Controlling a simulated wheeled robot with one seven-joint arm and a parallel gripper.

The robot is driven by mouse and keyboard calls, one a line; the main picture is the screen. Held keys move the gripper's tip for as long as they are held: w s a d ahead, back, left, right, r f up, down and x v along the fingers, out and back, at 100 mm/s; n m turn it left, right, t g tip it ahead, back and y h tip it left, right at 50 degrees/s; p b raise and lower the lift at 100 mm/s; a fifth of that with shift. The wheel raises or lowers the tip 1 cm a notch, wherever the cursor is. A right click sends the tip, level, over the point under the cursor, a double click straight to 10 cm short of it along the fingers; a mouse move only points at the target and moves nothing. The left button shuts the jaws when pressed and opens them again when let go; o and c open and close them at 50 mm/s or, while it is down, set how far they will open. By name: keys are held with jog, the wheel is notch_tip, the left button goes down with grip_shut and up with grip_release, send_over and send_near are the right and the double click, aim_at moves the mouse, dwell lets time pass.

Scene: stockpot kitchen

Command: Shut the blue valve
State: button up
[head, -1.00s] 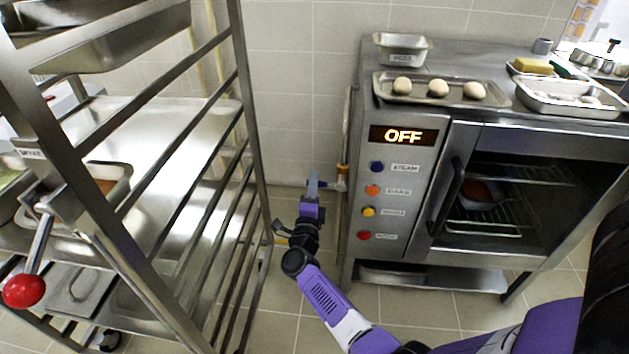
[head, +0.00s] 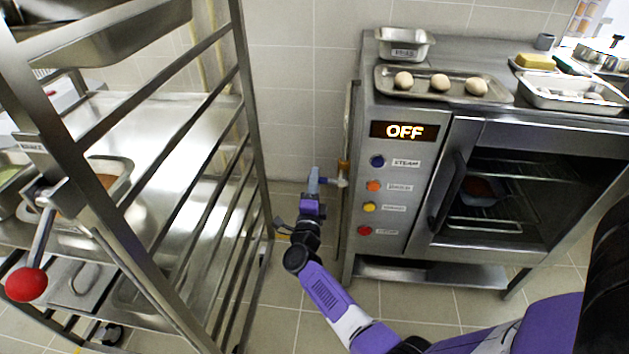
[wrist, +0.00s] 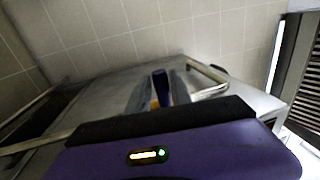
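The blue valve handle (wrist: 161,86) stands upright between the two fingers of my gripper (wrist: 160,92) in the wrist view. The fingers are apart, one on each side of the handle. A bit of orange-yellow pipe shows just below it. In the head view my gripper (head: 313,181) points away from me at the left side of the oven, in the gap between rack and oven. The metal valve fitting (head: 341,183) and its orange pipe (head: 344,168) are just right of the fingers. The handle is mostly hidden there, and contact with the fingers cannot be told.
The oven (head: 403,205) stands close on the right, its display reading OFF above several coloured buttons. A tray (head: 385,90) with three dough balls lies on top. A metal rack (head: 243,110) stands close on the left, with a red-knobbed lever (head: 27,284). The gap between them is narrow.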

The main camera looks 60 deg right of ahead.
jog(key=p+v, duration=0.1)
jog(key=v, duration=0.7)
dwell(0.5)
jog(key=w+a+r+n+t+y, duration=0.2)
jog(key=w+a+r+n+t, duration=0.2)
jog(key=r+n+t, duration=0.15)
jog(key=s+a+r+n+t+y, duration=0.1)
jog(key=s+a+n+t+y, duration=0.15)
jog(key=a+n, duration=0.3)
jog(key=s+a+r+n+t+y, duration=0.2)
jog(key=a+n+t+y, duration=0.15)
jog(key=a+n, duration=0.2)
jog(key=s+a+r+n+g+y, duration=0.2)
jog(key=s+a+n+y, duration=0.45)
jog(key=s, duration=0.65)
jog(key=s+a+r+n+g+y, duration=0.1)
jog(key=s+a+n+g+y, duration=0.25)
jog(key=s+a+n, duration=0.7)
notch_tip(320, 180, up, 16)
jog(key=s+m+t+p, duration=0.1)
jog(key=s+m+p, duration=0.1)
jog(key=p, duration=1.4)
jog(key=shift+s+a+r+y, duration=0.2)
jog(key=shift+s+a+y, duration=0.15)
jog(key=shift+s, duration=0.1)
